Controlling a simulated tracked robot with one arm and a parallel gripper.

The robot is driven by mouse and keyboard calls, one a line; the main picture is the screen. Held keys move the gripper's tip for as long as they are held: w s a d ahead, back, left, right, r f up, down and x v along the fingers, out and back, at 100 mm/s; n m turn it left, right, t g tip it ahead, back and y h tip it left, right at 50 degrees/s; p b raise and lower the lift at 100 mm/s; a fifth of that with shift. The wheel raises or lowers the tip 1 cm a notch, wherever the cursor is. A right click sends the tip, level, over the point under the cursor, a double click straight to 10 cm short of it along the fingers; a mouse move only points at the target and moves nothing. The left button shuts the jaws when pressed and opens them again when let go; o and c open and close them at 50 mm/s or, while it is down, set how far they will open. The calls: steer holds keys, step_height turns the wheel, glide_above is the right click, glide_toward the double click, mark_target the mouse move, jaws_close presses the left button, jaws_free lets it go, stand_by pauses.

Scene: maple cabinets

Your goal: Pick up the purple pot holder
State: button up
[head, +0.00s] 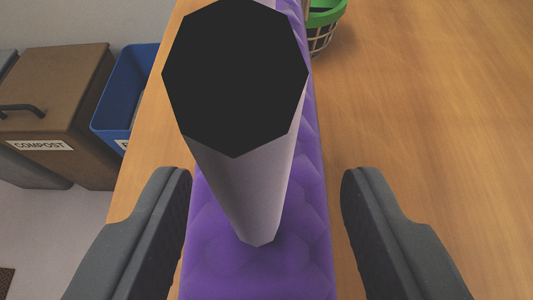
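The purple pot holder (225,272) is a long, quilted purple piece running from the bottom middle to the top of the head view, along the wooden counter. My gripper (265,182) is open, with one dark finger on each side of the purple piece. Gaps show between the fingers and its edges in the picture; I cannot tell the height of the fingers above it. A pale grey post (245,185) with a dark octagonal end stands in front of the purple piece and hides its middle. I cannot tell whether this post is part of me.
The wooden counter (430,120) is clear at right. A basket with a green rim (325,14) stands at the top, close to the purple piece. Beyond the counter's left edge are a brown compost bin (60,90), a blue bin (120,100) and the floor.

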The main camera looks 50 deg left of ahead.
jaws_close()
steer(key=shift+r, duration=0.1)
